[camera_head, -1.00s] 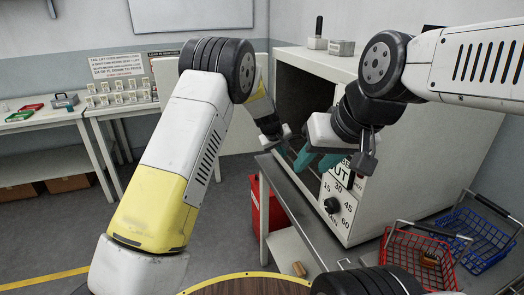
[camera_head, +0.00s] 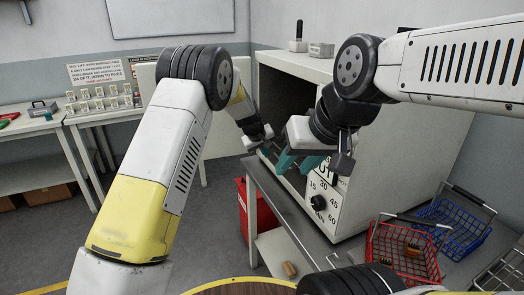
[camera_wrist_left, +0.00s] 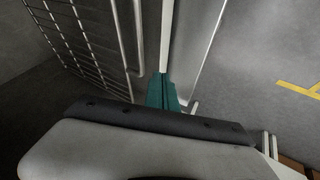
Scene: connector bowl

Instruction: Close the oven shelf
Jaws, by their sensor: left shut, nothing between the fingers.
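The white oven (camera_head: 400,160) stands on a metal table, its dark front opening (camera_head: 285,95) facing left. In the left wrist view, a wire rack that looks like the oven shelf (camera_wrist_left: 85,40) fills the upper left. My left gripper (camera_head: 262,138) is at the opening, partly hidden behind its arm. Its teal fingers (camera_wrist_left: 163,92) are shut and empty, to the right of the rack; contact cannot be told. My right gripper (camera_head: 296,163) is in front of the oven's lower front, its teal fingers apart and empty.
A pale panel, apparently the open oven door (camera_head: 215,135), stands behind my left arm. A red basket (camera_head: 400,250) and a blue basket (camera_head: 450,228) sit right of the oven. Floor at left is clear.

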